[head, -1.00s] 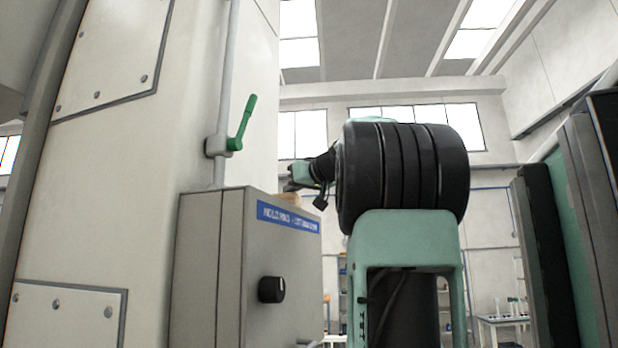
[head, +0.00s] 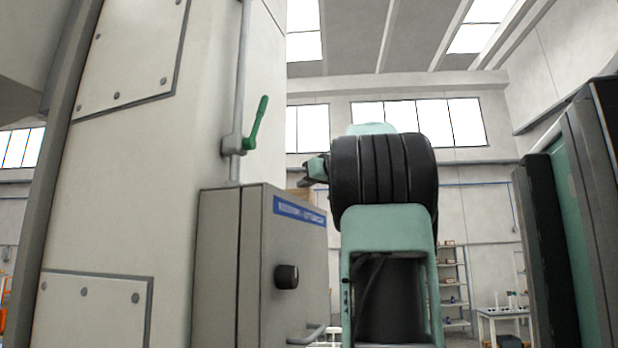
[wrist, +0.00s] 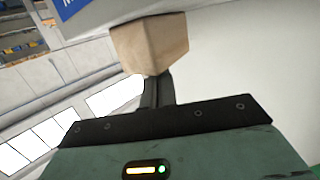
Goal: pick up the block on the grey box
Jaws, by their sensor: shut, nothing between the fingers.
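The block (head: 304,192) is tan, wood-like, and sits on top of the grey box (head: 222,260) at its right side in the head view. It shows larger in the wrist view (wrist: 150,45), where the picture is upside down. My gripper (head: 305,181) is at the block, seen from behind and partly hidden by my arm. In the wrist view its dark fingers (wrist: 157,88) are together and overlap the block's edge, with nothing between them. I cannot tell whether they touch the block.
The box has a blue label (head: 299,211), a black knob (head: 286,277) and a handle. A white column (head: 150,200) with a pipe and a green lever (head: 257,122) stands behind and left. A dark and green machine (head: 570,200) stands at the right.

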